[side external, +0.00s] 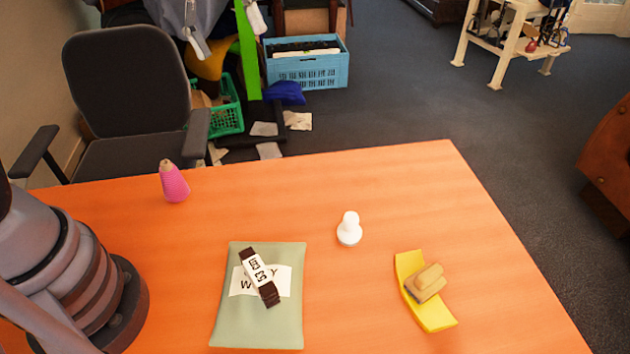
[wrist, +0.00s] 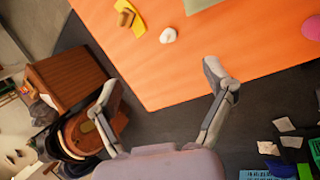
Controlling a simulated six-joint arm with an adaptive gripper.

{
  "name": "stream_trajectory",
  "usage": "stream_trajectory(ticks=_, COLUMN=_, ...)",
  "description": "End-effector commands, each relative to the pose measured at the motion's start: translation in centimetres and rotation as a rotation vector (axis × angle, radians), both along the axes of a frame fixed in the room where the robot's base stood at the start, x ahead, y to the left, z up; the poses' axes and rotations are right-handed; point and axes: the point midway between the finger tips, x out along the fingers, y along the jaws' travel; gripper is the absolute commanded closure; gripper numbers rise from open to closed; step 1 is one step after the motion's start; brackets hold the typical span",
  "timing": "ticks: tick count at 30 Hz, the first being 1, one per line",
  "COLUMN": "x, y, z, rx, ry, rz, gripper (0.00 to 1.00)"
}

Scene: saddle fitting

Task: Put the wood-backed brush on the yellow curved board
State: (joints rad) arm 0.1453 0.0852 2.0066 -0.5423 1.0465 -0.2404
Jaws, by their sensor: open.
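The wood-backed brush (side external: 427,281) lies across the yellow curved board (side external: 409,264) on the right of the orange table in the side view. It appears to rest on the board, a little over its right edge. In the wrist view the brush (wrist: 126,17) is again over the yellow board (wrist: 138,28), near the top left. My gripper (wrist: 165,82) is open and empty in the wrist view, its fingers wide apart, away from the brush and board. My gripper is outside the side view.
A white knobbed piece (side external: 349,230) stands left of the board. A grey-green pouch (side external: 232,325) carries a dark labelled strap (side external: 262,277). A pink cone (side external: 173,183) stands at the back left. Orange table (side external: 400,180) is bare behind the board. An office chair (side external: 130,90) stands beyond.

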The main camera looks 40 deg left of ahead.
Motion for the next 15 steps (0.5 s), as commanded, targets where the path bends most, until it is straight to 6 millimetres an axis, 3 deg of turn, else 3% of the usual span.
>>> stream_trajectory(ticks=1, x=-2.2, y=1.9, z=1.4, rx=0.050, ry=-0.085, rz=-0.025, gripper=0.18)
stream_trajectory(ticks=3, x=-5.1, y=4.5, z=2.5, rx=0.130, ry=-0.188, rz=-0.070, gripper=0.18)
stream_trajectory(ticks=9, x=-12.3, y=10.2, z=3.2, rx=0.367, ry=-0.430, rz=-0.175, gripper=0.18)
stream_trajectory(ticks=15, x=-15.9, y=12.9, z=2.6, rx=0.517, ry=-0.547, rz=-0.232, gripper=0.18)
